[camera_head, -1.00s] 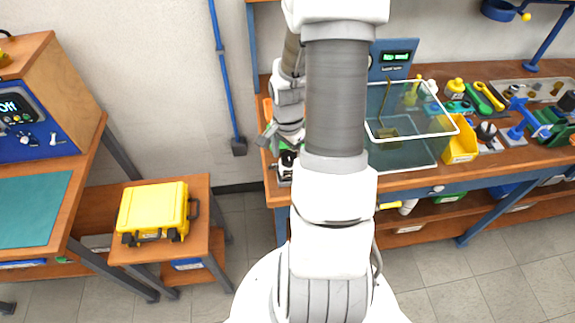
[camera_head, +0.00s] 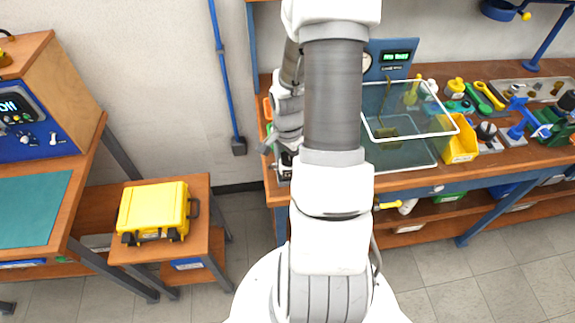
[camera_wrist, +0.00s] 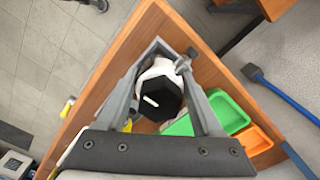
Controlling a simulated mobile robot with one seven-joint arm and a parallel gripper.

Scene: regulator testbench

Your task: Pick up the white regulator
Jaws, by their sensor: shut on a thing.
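The white regulator (camera_wrist: 148,74) has a black hexagonal knob with a white mark and a metal fitting at its side. It sits between the two grey fingers of my gripper (camera_wrist: 170,62) in the wrist view, at the corner of the wooden bench. The gripper is shut on it. In the head view my gripper (camera_head: 271,152) is at the left end of the bench, and the regulator (camera_head: 285,172) shows only partly below it. My arm hides much of this area.
A green bin (camera_wrist: 228,112) and an orange bin (camera_wrist: 254,139) lie close beside the gripper. A clear-walled tank (camera_head: 440,128) stands right of my arm on the bench (camera_head: 400,178). A yellow case (camera_head: 152,208) rests on a low stand at left.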

